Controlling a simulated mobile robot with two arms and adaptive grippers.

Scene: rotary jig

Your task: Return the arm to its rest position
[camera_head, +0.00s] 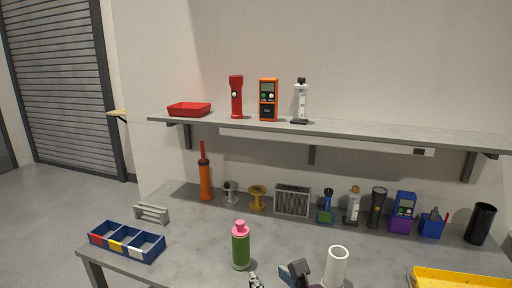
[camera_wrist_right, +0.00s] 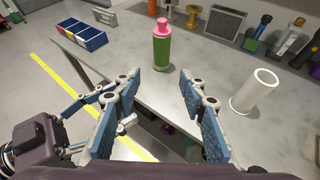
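My right gripper (camera_wrist_right: 156,105) is open and empty in the right wrist view, its two blue-padded fingers spread wide near the table's front edge. In the head view, parts of my right gripper (camera_head: 277,280) show at the bottom edge, in front of the table. A green bottle with a pink cap (camera_head: 241,246) stands upright on the table, and it also shows beyond the fingers in the right wrist view (camera_wrist_right: 162,48). The fingers are apart from it. My left gripper is in neither view.
A white tube (camera_head: 336,266) stands near the front, right of the bottle. A blue divided bin (camera_head: 128,253) is at the table's left, and a yellow tray (camera_head: 462,279) at front right. Tools line the table's back, below a grey shelf (camera_head: 340,129). Floor at left is clear.

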